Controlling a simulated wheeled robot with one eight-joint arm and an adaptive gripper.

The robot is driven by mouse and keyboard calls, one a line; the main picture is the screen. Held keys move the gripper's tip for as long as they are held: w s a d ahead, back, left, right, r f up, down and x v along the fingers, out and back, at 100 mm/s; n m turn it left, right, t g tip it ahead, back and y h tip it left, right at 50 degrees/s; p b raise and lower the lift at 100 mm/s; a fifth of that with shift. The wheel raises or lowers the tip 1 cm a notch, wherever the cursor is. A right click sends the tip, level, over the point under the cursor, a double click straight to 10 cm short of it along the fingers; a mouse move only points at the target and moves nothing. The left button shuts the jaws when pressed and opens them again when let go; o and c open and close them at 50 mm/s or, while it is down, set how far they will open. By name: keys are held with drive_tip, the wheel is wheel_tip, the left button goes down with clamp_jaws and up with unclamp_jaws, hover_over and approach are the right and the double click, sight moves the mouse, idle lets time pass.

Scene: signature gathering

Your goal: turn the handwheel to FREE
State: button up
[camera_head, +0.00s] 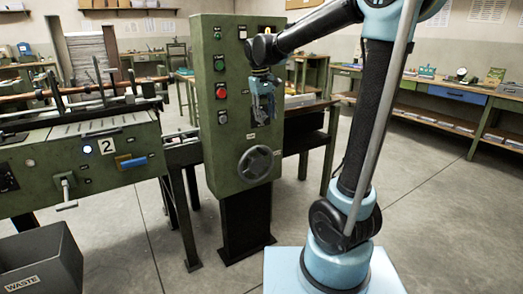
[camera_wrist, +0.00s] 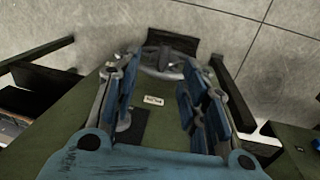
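The grey handwheel (camera_head: 256,164) is on the lower front of the green control cabinet (camera_head: 213,160). My gripper (camera_head: 265,119) is above the handwheel, in front of the cabinet and pointing down, apart from the wheel. In the wrist view the handwheel (camera_wrist: 168,62) shows at the top, beyond the fingertips. The blue fingers of my gripper (camera_wrist: 163,70) are spread, with nothing between them. A small pale label (camera_wrist: 153,99) is on the cabinet between the fingers; its text is too small to read.
Several buttons, including a red one (camera_head: 220,91), run down the cabinet's left side. A green machine (camera_head: 90,165) marked 2 stands to the left, with a crank handle (camera_head: 66,192). A dark waste bin (camera_head: 42,262) is at lower left. Floor is open in front of the cabinet.

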drive_tip(key=w+a, duration=0.2)
drive_tip(key=a, duration=0.2)
drive_tip(key=shift+n, duration=0.3)
drive_tip(key=f, duration=0.5)
drive_tip(key=w+d+f, duration=0.1)
drive_tip(key=f, duration=0.5)
drive_tip(key=w+d+f, duration=0.1)
drive_tip(key=f, duration=0.5)
drive_tip(key=shift+d, duration=0.2)
clamp_jaws()
